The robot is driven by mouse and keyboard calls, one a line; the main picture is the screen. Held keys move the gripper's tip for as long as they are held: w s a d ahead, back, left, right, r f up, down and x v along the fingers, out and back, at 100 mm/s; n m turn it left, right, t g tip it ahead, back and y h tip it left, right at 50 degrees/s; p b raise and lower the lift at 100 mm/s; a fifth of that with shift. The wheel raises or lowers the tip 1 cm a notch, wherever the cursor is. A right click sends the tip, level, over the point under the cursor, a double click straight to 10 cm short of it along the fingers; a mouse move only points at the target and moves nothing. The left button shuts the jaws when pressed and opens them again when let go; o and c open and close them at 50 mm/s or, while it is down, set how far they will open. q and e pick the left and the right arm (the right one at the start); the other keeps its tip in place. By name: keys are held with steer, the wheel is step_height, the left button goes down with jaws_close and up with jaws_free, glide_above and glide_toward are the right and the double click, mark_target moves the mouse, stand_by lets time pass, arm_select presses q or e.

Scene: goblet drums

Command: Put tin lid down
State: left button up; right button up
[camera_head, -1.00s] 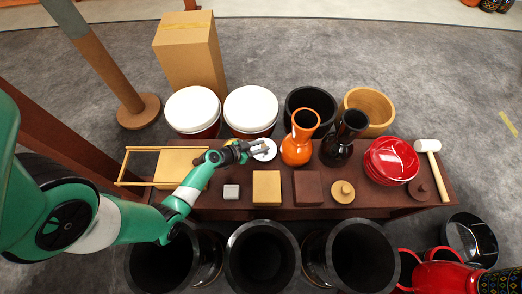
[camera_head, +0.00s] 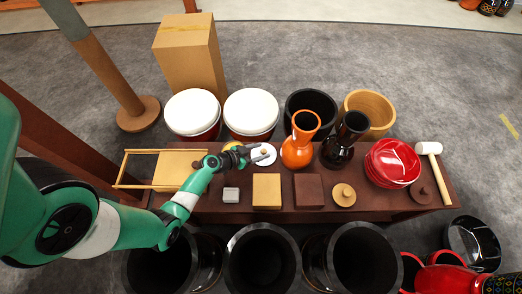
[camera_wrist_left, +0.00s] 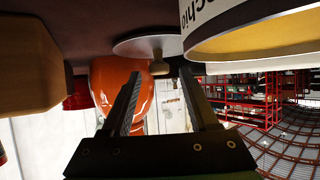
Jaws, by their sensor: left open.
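The tin lid (camera_head: 264,161) is a pale round disc with a small light knob. It lies on the dark red-brown table, between the yellow tin (camera_head: 231,146) and the orange vase. In the left wrist view, which is upside down, the lid (camera_wrist_left: 140,46) lies flat against the table with its knob (camera_wrist_left: 160,68) showing between my fingertips. My left gripper (camera_head: 262,154) is open, its fingers to either side of the knob and apart from it. The labelled tin (camera_wrist_left: 265,35) is close beside the fingers. My right gripper is not in view.
An orange vase (camera_head: 298,151) stands just right of the lid, with a black vase (camera_head: 338,150) beyond. White-topped drums (camera_head: 251,110) stand behind the table. A wooden frame (camera_head: 134,180) lies at left.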

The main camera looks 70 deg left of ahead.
mark_target(259, 153)
arm_select(q)
steer(key=p+v, duration=0.3)
steer(key=v, duration=0.8)
steer(key=shift+s+p, duration=0.2)
steer(key=shift+p, duration=0.2)
